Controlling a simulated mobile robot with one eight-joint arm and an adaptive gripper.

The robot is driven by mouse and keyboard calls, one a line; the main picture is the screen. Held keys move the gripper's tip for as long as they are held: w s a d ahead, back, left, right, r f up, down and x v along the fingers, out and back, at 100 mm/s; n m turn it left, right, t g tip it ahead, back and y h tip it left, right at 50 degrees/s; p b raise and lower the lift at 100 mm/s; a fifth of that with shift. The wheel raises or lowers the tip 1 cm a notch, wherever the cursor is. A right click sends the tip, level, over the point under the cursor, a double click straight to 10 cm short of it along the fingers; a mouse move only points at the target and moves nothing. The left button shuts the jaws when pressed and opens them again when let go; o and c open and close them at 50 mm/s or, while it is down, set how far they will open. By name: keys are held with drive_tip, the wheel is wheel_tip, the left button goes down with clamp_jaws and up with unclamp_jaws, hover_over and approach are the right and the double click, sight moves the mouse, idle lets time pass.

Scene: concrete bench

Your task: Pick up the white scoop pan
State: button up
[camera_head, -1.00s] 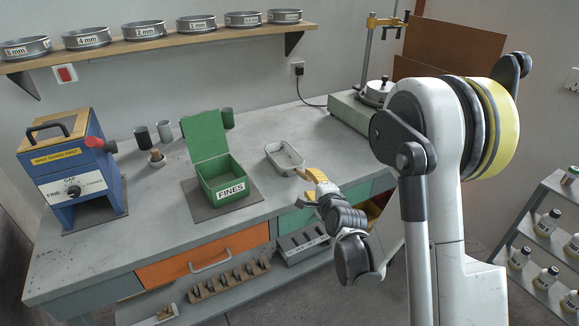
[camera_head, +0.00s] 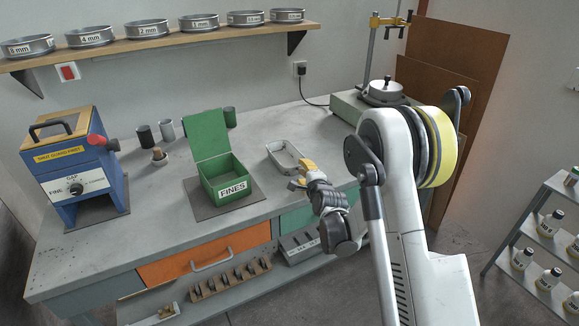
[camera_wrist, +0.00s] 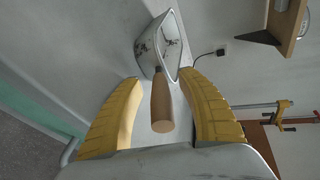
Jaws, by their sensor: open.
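The white scoop pan (camera_head: 284,150) lies on the grey bench, right of the green FINES box. In the wrist view the pan (camera_wrist: 150,45) shows ahead, with its wooden handle (camera_wrist: 161,104) pointing back toward me. My gripper (camera_head: 302,174) is at the near, handle end of the pan. In the wrist view the two yellow fingers of my gripper (camera_wrist: 165,97) stand apart on either side of the handle, with visible gaps. The gripper is open. In the head view the gripper covers most of the handle.
The open green box (camera_head: 229,185) stands left of the pan on a dark mat. A blue machine (camera_head: 75,165) and several small cups are farther left. A grey device (camera_head: 372,108) stands at the back right. The bench's front edge lies near my gripper.

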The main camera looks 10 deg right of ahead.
clamp_jaws()
drive_tip(key=shift+r, duration=0.15)
